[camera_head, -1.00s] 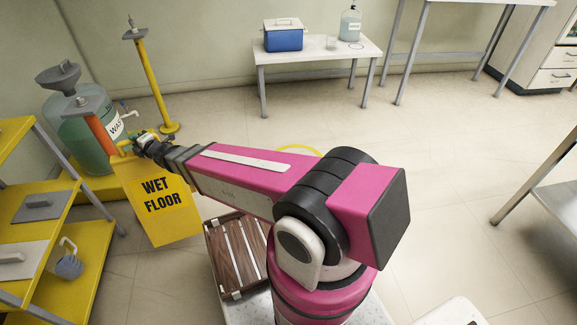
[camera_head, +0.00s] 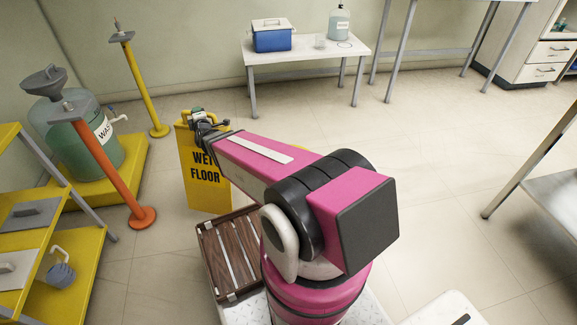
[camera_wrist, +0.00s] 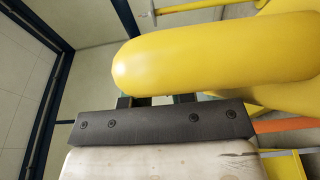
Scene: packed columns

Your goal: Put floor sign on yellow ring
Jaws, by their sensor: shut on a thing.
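The yellow wet floor sign (camera_head: 198,188) hangs nearly upright in the head view, left of centre, its lettered face partly covered by my arm. My gripper (camera_head: 198,118) is shut on the sign at its top edge. In the wrist view the sign's rounded yellow top (camera_wrist: 215,55) fills the upper right, and my gripper's short dark fingers (camera_wrist: 155,101) meet it from below, their tips hidden. I cannot tell whether the sign's foot touches the floor. The yellow ring on the floor is almost wholly hidden behind my pink arm in the head view.
An orange post (camera_head: 108,165) and a yellow post (camera_head: 142,85) stand left of the sign. A green waste drum (camera_head: 75,140) sits on a yellow platform (camera_head: 130,155). A yellow shelf (camera_head: 85,265) is at left, and a white table (camera_head: 305,52) at the back. Floor at centre right is clear.

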